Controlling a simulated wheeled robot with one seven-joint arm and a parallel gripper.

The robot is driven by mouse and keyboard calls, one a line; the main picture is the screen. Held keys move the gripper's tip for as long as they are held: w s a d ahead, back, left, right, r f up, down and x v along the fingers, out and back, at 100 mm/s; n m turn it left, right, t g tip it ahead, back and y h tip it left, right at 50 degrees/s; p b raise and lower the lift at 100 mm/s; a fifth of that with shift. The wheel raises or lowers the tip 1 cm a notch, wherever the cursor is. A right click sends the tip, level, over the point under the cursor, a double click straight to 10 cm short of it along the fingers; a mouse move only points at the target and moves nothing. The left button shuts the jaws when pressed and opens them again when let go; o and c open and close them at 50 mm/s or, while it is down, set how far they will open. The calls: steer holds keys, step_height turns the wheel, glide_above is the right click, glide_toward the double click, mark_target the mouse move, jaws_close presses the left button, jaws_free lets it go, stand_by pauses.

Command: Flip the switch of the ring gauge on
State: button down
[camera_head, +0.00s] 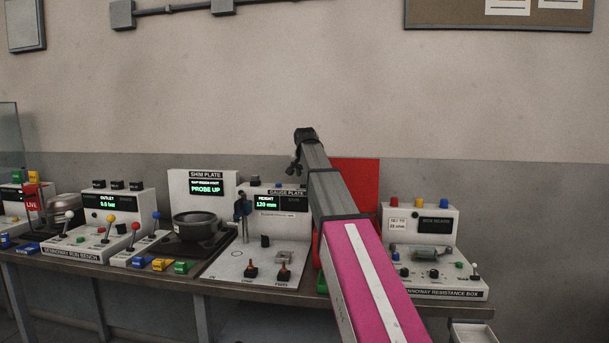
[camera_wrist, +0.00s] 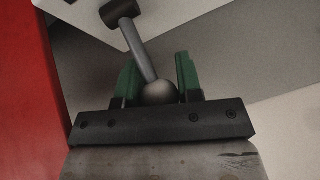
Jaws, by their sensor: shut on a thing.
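In the wrist view my gripper (camera_wrist: 158,76) has its two green fingers on either side of the grey ball (camera_wrist: 160,93) of a switch lever, and it is shut on it. The lever (camera_wrist: 138,52) slants up and left from the ball to a dark collar (camera_wrist: 120,12) near a white panel (camera_wrist: 85,14). No label shows there, so I cannot tell from it that this is the ring gauge. In the head view my arm reaches up and away in front of a red board (camera_head: 358,172). The fingers and lever are not clear there.
The gauge plate unit (camera_head: 272,222) stands left of my arm, with the shim plate unit (camera_head: 203,178) further left. The resistance box (camera_head: 440,290) is on the right. In the wrist view a red surface (camera_wrist: 28,80) stands close on the left.

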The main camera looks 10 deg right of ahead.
steer(key=c, duration=0.8)
jaws_free()
steer(key=v, duration=1)
steer(key=shift+s+r, duration=0.2)
steer(key=shift+r, duration=0.15)
